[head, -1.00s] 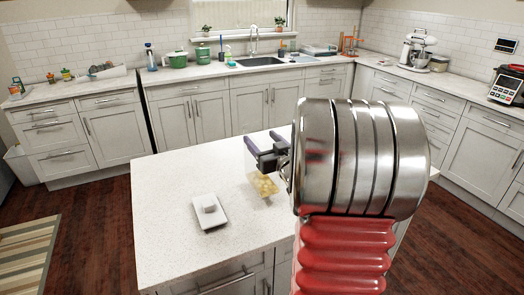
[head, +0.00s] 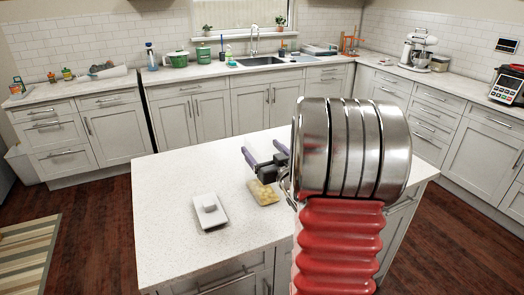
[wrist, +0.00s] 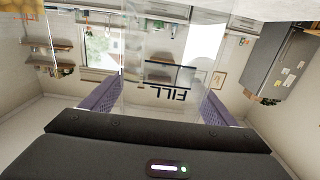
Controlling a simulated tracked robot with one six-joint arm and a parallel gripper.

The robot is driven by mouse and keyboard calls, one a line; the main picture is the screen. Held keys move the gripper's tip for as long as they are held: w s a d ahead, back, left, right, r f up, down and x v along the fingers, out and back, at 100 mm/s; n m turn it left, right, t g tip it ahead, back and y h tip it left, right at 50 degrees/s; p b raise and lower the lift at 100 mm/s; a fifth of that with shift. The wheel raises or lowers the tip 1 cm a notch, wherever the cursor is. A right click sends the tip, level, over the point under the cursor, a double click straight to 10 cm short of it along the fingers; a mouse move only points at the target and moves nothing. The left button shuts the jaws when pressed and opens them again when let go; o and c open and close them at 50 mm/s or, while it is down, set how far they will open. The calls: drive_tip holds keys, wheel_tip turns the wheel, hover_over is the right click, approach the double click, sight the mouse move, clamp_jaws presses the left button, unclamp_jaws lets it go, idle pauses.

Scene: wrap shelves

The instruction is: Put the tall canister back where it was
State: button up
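The tall canister (head: 264,192) is clear, with yellow contents at its bottom. In the head view it is at the right part of the white island top. I cannot tell whether its base touches the surface. My gripper (head: 265,153) has purple fingers on either side of its upper part. In the wrist view the clear canister (wrist: 160,65) fills the gap between the fingers of my gripper (wrist: 165,95), which appear closed against its sides.
A white tray with a small block (head: 209,210) lies left of the canister on the island (head: 165,185). The island's left side is clear. Behind are counters with a sink (head: 262,61), a green pot (head: 178,60) and a stand mixer (head: 418,47).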

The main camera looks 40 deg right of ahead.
drive_tip(key=shift+r, duration=0.15)
drive_tip(key=v, duration=1.2)
idle(0.8)
